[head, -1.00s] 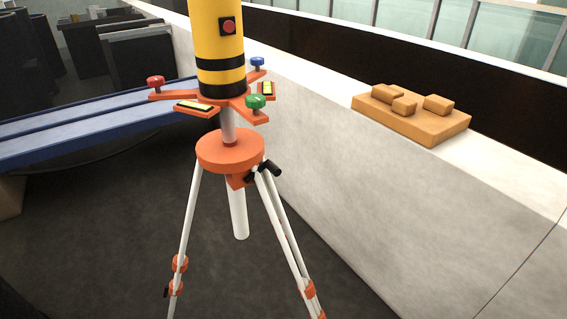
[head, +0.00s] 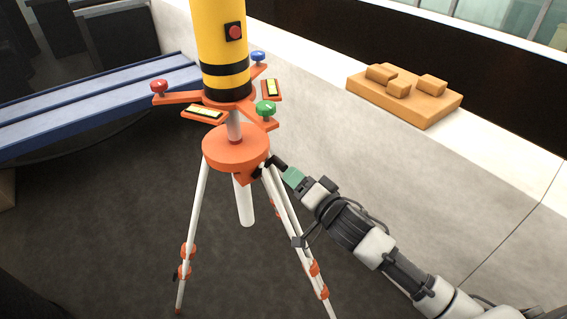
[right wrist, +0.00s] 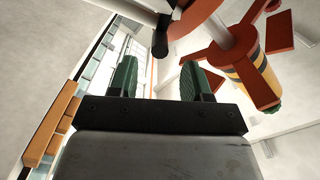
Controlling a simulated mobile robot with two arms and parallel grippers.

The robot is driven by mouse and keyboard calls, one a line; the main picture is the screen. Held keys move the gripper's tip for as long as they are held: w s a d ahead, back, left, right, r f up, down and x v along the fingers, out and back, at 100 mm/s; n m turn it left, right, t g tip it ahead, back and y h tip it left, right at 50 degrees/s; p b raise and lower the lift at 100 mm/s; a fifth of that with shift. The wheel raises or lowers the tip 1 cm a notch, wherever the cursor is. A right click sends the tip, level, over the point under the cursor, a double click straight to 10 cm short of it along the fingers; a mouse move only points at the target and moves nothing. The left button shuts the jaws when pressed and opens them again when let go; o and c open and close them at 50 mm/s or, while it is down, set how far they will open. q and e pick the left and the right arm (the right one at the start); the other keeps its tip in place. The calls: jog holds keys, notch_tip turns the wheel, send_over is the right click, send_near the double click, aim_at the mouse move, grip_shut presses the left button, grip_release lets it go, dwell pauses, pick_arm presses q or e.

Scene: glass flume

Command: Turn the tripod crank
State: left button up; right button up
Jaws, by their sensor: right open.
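The tripod (head: 234,147) stands upright, with an orange round head and white legs. Its black crank (head: 278,161) sticks out to the right, just under the head. My right gripper (head: 289,176) comes in from the lower right with its green fingertips at the crank. In the right wrist view the two green fingers (right wrist: 160,76) are apart, and the black crank handle (right wrist: 161,38) shows beyond their tips, roughly in line with the gap. Whether a finger touches it, I cannot tell. My left gripper is in neither view.
A yellow and black instrument (head: 222,60) stands on an orange base with red, blue and green knobs above the tripod. A pale wall (head: 420,170) on the right carries an orange block (head: 410,103). A blue beam (head: 95,105) lies at the left.

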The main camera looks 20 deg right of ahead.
aim_at(284, 168)
jog(key=p+x, duration=0.1)
jog(key=x, duration=0.4)
jog(key=shift+w+a, duration=0.1)
jog(key=shift+w, duration=0.2)
grip_shut()
